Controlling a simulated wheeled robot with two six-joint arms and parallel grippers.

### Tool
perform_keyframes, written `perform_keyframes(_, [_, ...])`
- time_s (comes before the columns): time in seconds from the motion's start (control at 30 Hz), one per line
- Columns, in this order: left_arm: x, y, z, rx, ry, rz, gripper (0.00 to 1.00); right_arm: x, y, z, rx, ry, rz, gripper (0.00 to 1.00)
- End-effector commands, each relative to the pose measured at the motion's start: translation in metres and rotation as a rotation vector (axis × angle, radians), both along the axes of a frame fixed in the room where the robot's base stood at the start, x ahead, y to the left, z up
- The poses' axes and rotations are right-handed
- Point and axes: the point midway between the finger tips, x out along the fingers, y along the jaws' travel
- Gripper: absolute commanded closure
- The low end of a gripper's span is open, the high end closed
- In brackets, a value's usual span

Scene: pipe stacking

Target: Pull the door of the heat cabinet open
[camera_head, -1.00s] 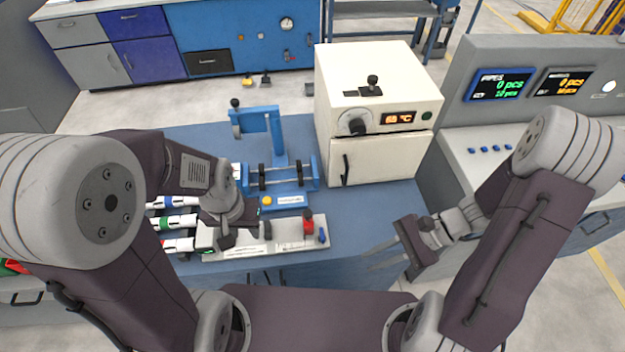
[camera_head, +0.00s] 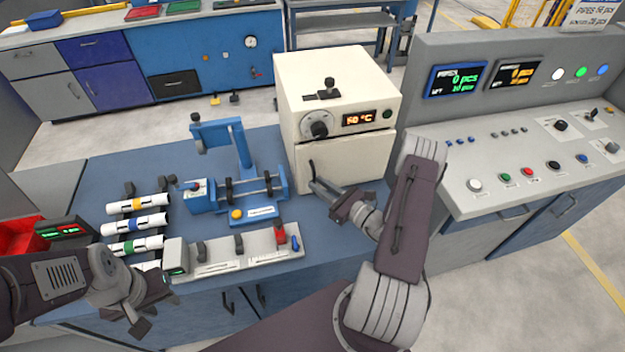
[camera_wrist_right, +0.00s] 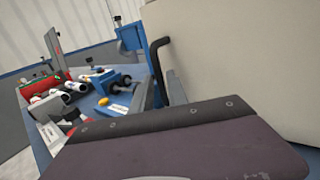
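Left of the cabinet stands a blue fixture (camera_head: 238,185) with rollers. Several white pipes with coloured bands (camera_head: 135,225) lie further left, near a red bin (camera_head: 20,236). A pale fixture strip (camera_head: 245,250) lies along the front edge. A grey control console (camera_head: 500,150) stands right.

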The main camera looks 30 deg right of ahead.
Motion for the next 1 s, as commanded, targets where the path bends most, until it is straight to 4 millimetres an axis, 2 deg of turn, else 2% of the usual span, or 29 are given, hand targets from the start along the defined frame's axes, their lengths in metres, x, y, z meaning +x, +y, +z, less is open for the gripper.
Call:
perform_keyframes(0.1, [0.000,0.000,0.004,0.000,0.000,0.000,0.64,0.016,0.007,0.001,0.000,0.000,0.003,0.81])
perform_keyframes(0.2, [0.000,0.000,0.005,0.000,0.000,0.000,0.64,0.022,0.009,0.000,0.000,0.000,0.001,0.81])
perform_keyframes(0.43, [0.000,0.000,0.004,0.000,0.000,0.000,0.64,0.024,0.009,0.000,0.001,0.000,0.000,0.81])
perform_keyframes(0.47, [0.000,0.000,0.004,0.000,0.000,0.000,0.64,0.024,0.009,0.000,0.001,0.000,0.001,0.83])
perform_keyframes(0.5, [0.000,0.000,0.004,0.000,0.000,0.000,0.64,0.024,0.009,0.000,0.001,0.000,0.001,0.94])
perform_keyframes(0.53, [0.000,0.000,0.004,0.000,0.000,0.000,0.64,0.024,0.009,0.000,0.001,0.000,0.001,1.00])
perform_keyframes(1.0, [0.000,0.000,0.004,0.000,0.000,0.000,0.64,0.023,0.009,0.000,0.000,0.000,0.001,1.00])
